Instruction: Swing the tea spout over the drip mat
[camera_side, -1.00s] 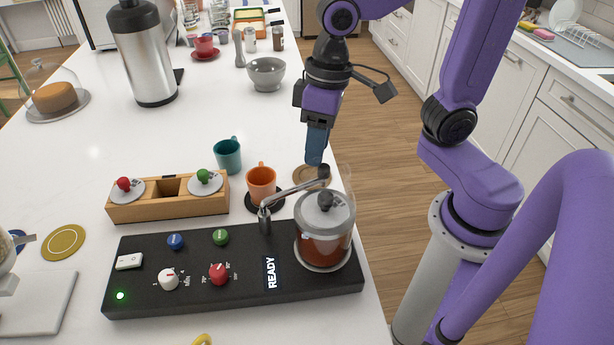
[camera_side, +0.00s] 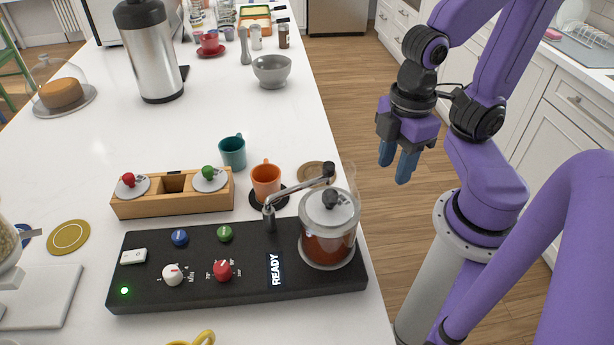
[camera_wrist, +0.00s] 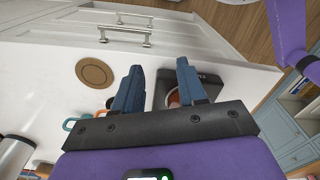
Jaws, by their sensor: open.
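The tea spout (camera_side: 298,189) is a thin metal arm on a short post at the back of the black tea-maker base (camera_side: 200,290). It points back and right to a black end knob (camera_side: 329,169), near the glass tea jar (camera_side: 328,242). A dark round mat (camera_side: 282,202) lies under the orange mug (camera_side: 265,182), left of the spout's end. A tan round mat (camera_side: 314,174) lies behind the knob. I cannot tell which is the drip mat. My gripper (camera_side: 396,166) is open and empty, right of the spout, beyond the counter edge. Its fingers also show in the wrist view (camera_wrist: 159,80).
A teal mug (camera_side: 233,152) stands behind the orange one. A wooden holder (camera_side: 175,205) with red-knobbed and green-knobbed lids is at left. A gold mat (camera_side: 68,237) lies farther left. The counter's right edge runs close to the jar, with open floor beyond.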

